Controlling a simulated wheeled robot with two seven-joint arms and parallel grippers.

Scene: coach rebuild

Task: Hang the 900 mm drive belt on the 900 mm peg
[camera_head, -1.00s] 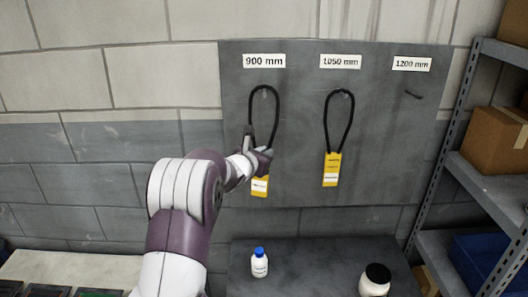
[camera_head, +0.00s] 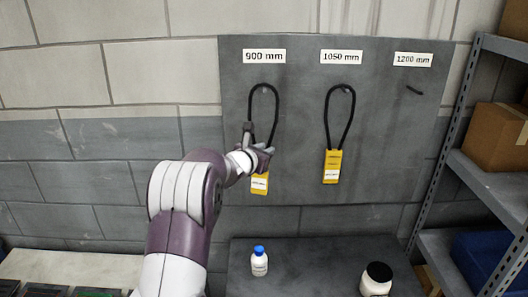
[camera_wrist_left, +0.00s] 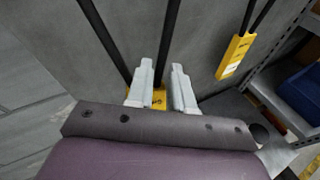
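The 900 mm drive belt (camera_head: 277,105) is a black loop with a yellow tag (camera_head: 259,183) at its lower end. It hangs at the 900 mm peg (camera_head: 264,88), under the "900 mm" label (camera_head: 264,56); the peg shows just inside the loop's top. My left gripper (camera_head: 257,143) is in front of the loop's lower part, above the tag, and hides some of it. In the left wrist view its two fingers (camera_wrist_left: 163,82) are apart, with the belt strands and part of the tag seen behind and between them. My right gripper is not in view.
A second tagged black belt (camera_head: 326,119) hangs under the "1050 mm" label. The 1200 mm peg (camera_head: 415,90) is bare. Below the board, a blue-capped bottle (camera_head: 260,263) and a black-lidded jar (camera_head: 376,280) stand on a dark surface. A metal shelf (camera_head: 484,185) stands at the right.

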